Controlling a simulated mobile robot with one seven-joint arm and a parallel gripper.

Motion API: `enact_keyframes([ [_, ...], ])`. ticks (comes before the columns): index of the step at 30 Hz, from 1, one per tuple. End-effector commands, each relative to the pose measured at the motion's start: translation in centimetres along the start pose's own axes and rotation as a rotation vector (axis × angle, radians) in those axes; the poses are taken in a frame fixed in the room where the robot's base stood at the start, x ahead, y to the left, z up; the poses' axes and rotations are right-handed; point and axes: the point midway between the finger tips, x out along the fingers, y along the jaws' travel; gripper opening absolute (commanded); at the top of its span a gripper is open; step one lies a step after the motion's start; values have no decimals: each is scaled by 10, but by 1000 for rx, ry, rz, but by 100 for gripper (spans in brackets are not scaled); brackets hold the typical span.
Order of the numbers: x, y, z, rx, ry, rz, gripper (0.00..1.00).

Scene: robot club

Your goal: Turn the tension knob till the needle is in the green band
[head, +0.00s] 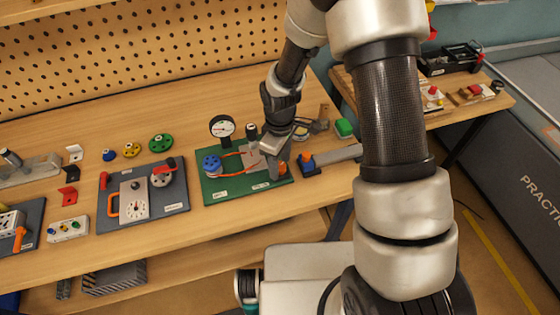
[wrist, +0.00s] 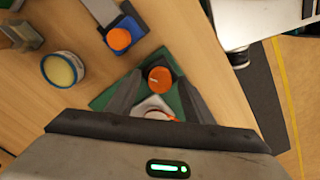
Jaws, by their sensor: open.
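The green board (head: 213,196) lies on the bench with a round white gauge (head: 222,127) standing at its back, a blue wheel (head: 211,163) at its left and an orange belt. The gauge's needle and coloured bands are too small to read. The orange knob (head: 282,170) is at the board's right end, partly behind my gripper (head: 276,155). In the wrist view the knob (wrist: 160,80) shows between the fingertips of my gripper (wrist: 159,84), which are open on either side of it. I cannot tell whether they touch it. The gauge is not seen in the wrist view.
Right of the board, a blue block (head: 308,170) with another orange knob (wrist: 119,39) and a grey bar stands close by. A round tin (wrist: 63,69) is nearby. A grey board (head: 118,218) with a dial lies left. The bench's front edge is close.

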Motion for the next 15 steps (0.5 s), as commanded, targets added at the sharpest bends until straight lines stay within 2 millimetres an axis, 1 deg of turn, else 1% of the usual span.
enact_keyframes([
  [5, 0, 0, 0, 0, 0, 0, 48],
  [6, 0, 0, 0, 0, 0, 0, 46],
  [13, 0, 0, 0, 0, 0, 0, 7],
  [15, 0, 0, 0, 0, 0, 0, 6],
])
